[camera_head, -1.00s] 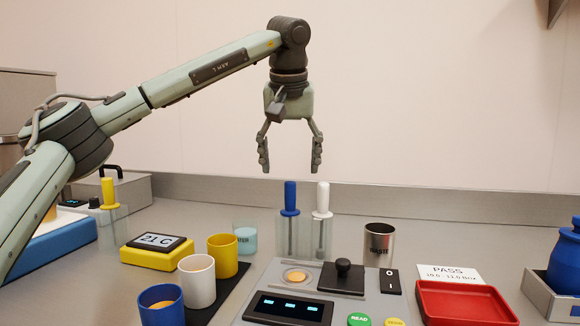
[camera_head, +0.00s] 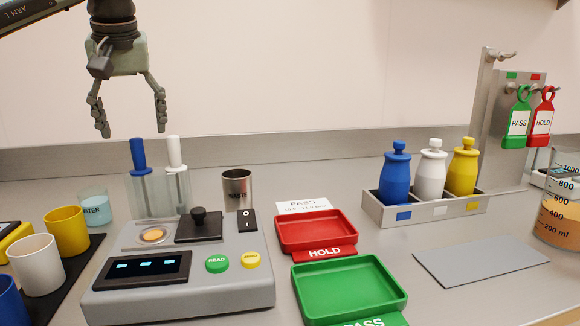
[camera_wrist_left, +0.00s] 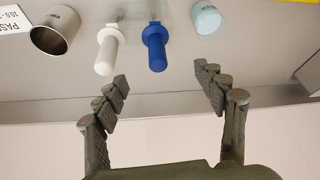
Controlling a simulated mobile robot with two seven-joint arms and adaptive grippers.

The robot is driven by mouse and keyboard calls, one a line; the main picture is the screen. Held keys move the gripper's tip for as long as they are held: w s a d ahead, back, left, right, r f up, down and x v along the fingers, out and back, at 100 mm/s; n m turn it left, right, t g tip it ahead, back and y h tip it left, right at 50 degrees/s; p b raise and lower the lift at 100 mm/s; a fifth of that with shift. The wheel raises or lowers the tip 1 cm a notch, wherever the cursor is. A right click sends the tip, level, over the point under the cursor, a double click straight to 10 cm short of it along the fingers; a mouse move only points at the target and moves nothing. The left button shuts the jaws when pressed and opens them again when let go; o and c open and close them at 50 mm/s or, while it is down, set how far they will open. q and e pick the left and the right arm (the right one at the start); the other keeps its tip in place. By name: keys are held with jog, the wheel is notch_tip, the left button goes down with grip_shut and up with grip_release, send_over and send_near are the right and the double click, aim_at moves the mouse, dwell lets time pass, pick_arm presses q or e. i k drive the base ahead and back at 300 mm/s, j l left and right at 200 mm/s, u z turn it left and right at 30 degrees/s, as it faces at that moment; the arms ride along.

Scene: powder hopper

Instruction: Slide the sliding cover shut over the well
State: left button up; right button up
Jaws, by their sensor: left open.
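The sliding cover (camera_head: 199,226) is a dark plate with a black knob on top of the grey instrument. It sits to the right of the well (camera_head: 152,235), which is uncovered and shows an orange-tan filling. My left gripper (camera_head: 132,118) is open and empty, pointing down, high above and behind the instrument, over the blue-handled and white-handled tools. In the left wrist view my open fingers (camera_wrist_left: 165,92) show, with the blue handle (camera_wrist_left: 155,48) and white handle (camera_wrist_left: 109,50) beyond them. The cover and well are not in the wrist view. My right gripper is not in view.
A clear holder (camera_head: 160,192) with the two upright tools stands just behind the instrument. A metal waste cup (camera_head: 237,190) stands behind right. Red (camera_head: 317,231) and green (camera_head: 349,291) trays lie to the right; cups (camera_head: 37,265) stand left. A grey mat (camera_head: 481,262) lies bare at right.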

aim_at(199, 226)
jog(key=k, duration=1.5)
